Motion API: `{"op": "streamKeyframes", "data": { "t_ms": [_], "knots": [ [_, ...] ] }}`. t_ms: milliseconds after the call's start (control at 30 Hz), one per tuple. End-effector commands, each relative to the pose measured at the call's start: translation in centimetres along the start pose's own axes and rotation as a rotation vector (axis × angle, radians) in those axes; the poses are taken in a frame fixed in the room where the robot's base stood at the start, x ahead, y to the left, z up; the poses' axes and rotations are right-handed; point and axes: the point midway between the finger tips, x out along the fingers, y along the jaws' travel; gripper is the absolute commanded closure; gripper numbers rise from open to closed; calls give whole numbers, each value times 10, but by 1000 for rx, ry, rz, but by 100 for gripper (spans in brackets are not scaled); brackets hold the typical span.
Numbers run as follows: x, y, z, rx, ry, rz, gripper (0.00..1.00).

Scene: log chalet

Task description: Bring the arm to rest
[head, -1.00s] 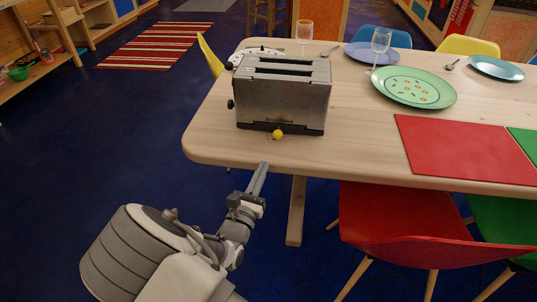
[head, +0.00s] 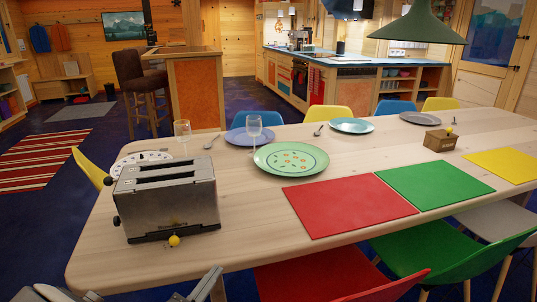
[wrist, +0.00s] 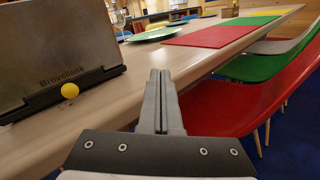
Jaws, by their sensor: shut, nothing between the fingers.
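My gripper (wrist: 160,100) shows in the wrist view with its two fingers pressed together and nothing between them. It is beside the near edge of the wooden table (head: 250,245), close to a steel toaster. In the head view only part of my gripper (head: 206,283) shows at the bottom edge, in front of the table edge and just right of the toaster (head: 170,205). The toaster, with a yellow knob at its base, also shows at the left of the wrist view (wrist: 55,55). The rest of my arm is mostly below the head picture.
Red (head: 345,205) and green (head: 432,183) placemats, a green plate (head: 290,159) and wine glasses lie or stand on the table. A red chair (head: 340,277) and a green chair (head: 450,255) stand along the near side. Open floor (head: 40,235) lies to the left.

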Motion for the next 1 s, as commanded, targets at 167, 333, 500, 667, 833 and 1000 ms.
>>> {"op": "streamKeyframes", "data": {
  "t_ms": [167, 333, 500, 667, 833, 1000],
  "knots": [
    [41, -62, 47, 181, 65, -338, 100],
    [56, -119, 82, 367, 122, -622, 100],
    [56, -169, 112, 577, 173, -879, 100],
    [46, -206, 136, 795, 213, -1088, 100],
    [28, -234, 161, 1048, 247, -1274, 100],
    [10, -252, 184, 1322, 271, -1413, 100]
  ]
}}
